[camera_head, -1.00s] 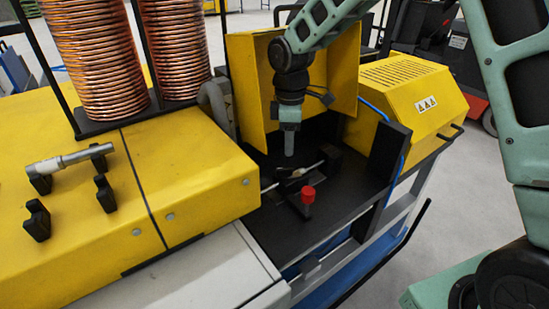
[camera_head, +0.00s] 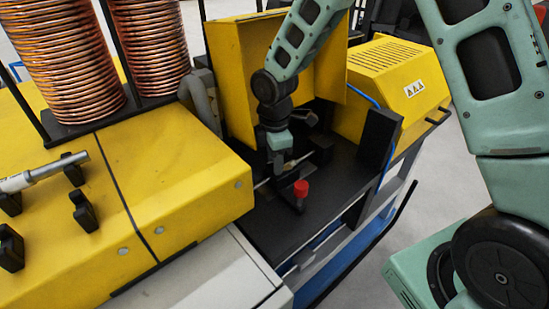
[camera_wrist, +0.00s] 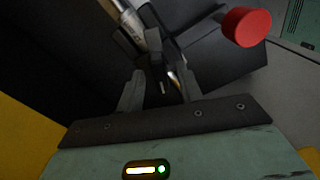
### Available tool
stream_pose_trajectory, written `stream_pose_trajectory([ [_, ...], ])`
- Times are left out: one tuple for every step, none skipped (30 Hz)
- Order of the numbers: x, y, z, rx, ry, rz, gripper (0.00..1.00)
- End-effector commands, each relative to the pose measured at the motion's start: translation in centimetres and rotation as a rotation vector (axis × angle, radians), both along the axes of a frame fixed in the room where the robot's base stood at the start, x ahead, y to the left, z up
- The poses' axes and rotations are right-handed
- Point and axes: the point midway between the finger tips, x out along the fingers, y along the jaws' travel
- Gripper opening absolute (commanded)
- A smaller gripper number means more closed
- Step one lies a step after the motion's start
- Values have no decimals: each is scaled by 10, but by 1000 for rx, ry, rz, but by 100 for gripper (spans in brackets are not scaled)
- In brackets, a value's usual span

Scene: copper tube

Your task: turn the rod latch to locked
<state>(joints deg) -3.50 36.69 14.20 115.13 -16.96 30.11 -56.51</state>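A thin metal rod (camera_head: 300,160) lies across a black fixture on the dark shelf, with a red knob (camera_head: 301,188) on a stub in front. I take this rod as the latch; whether it is locked I cannot tell. My gripper (camera_head: 278,162) points down just over the rod. In the wrist view, my gripper (camera_wrist: 160,88) has its fingers apart, with the rod (camera_wrist: 132,20) and a dark block (camera_wrist: 154,45) beyond and between them. Contact cannot be made out. The red knob (camera_wrist: 246,27) is to the upper right, clear of the fingers.
A yellow guard (camera_head: 240,70) stands behind the fixture, and a yellow vented housing (camera_head: 395,80) to its right. A black upright plate (camera_head: 380,138) stands at the shelf's right. A metal tube (camera_head: 45,172) rests on black holders at the left. Copper coils (camera_head: 65,65) stand behind.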

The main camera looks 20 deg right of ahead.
Motion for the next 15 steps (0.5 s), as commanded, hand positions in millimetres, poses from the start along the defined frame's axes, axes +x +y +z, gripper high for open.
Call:
stream_pose_trajectory([
  [0, 0, -3, -1, 1, 1, 36],
  [0, 0, -4, -1, 1, 1, 36],
  [0, 0, -5, -1, 1, 0, 36],
  [0, 0, -6, -1, 1, 0, 36],
  [0, 0, -6, -1, 0, 0, 36],
  [0, 0, -6, -1, 0, 0, 36],
  [0, 0, -6, -1, 0, 0, 36],
  [0, 0, -6, -1, 0, 0, 36],
  [0, 0, -6, -1, 0, 0, 36],
  [0, 0, -6, -1, 0, 0, 36],
  [0, 0, -6, -1, 0, 0, 31],
  [0, 0, -6, -1, 0, 0, 20],
  [0, 0, -6, -1, 0, 0, 11],
  [0, 0, -6, -1, 0, 0, 3],
  [0, 0, -6, -1, 0, 0, 0],
])
